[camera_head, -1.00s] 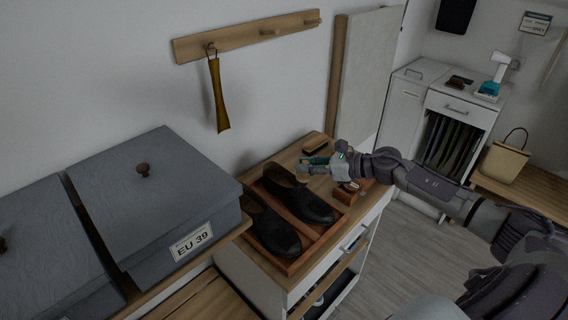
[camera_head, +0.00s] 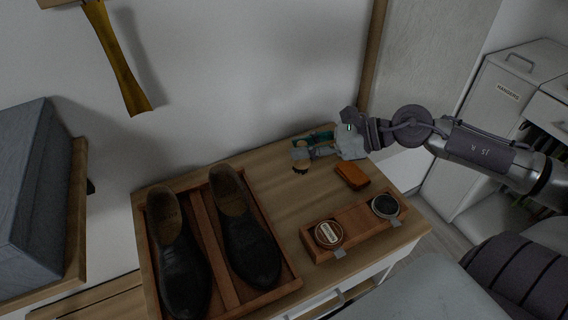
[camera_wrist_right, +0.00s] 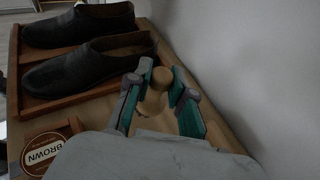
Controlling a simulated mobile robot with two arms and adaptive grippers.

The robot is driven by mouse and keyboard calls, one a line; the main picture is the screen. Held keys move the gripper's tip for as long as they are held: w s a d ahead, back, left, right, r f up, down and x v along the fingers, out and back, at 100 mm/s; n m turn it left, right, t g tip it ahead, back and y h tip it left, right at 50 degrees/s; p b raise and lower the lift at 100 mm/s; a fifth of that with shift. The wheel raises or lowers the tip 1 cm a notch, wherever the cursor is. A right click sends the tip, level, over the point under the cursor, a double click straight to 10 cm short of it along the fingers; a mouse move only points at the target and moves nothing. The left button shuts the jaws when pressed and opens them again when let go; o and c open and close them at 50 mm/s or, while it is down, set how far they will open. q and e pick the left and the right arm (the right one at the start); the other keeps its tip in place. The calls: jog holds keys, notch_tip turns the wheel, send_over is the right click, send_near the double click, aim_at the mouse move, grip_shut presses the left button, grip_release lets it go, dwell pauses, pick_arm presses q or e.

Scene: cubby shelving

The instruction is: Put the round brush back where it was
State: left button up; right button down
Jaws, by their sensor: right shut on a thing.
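The round brush (camera_head: 300,166) has a pale round wooden handle and dark bristles underneath. My right gripper (camera_head: 303,149) is shut on it over the back of the wooden dresser top (camera_head: 279,190). In the right wrist view the knob-like handle (camera_wrist_right: 155,92) sits between the teal-padded fingers. The bristles are close to the wood, but I cannot tell whether they touch. A wooden holder (camera_head: 360,223) with two round tins stands at the front right of the top. My left gripper is not in view.
A wooden tray (camera_head: 278,292) with two dark shoes (camera_head: 246,240) fills the left of the dresser top. An orange-brown block (camera_head: 352,176) lies right of the brush. The wall is close behind. A grey box (camera_head: 30,200) stands on a shelf at the left.

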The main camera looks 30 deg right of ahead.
jog(key=shift+s+a+r, duration=0.2)
jog(key=shift+s+a, duration=0.05)
jog(key=shift+a, duration=0.2)
jog(key=shift+s+a+r, duration=0.2)
jog(key=shift+a, duration=0.25)
jog(key=w+f, duration=0.3)
jog(key=w, duration=0.1)
jog(key=w+a+f+p, duration=0.1)
jog(key=w+f, duration=0.2)
jog(key=f, duration=0.1)
jog(key=w+f+p, duration=0.1)
jog(key=w+f, duration=0.2)
jog(key=w, duration=0.1)
jog(key=shift+w+a+f, duration=0.25)
jog(key=shift+w+f, duration=0.05)
jog(key=shift+f, duration=0.1)
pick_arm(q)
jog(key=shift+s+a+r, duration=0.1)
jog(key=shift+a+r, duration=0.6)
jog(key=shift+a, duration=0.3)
pick_arm(e)
jog(key=shift+f, duration=0.1)
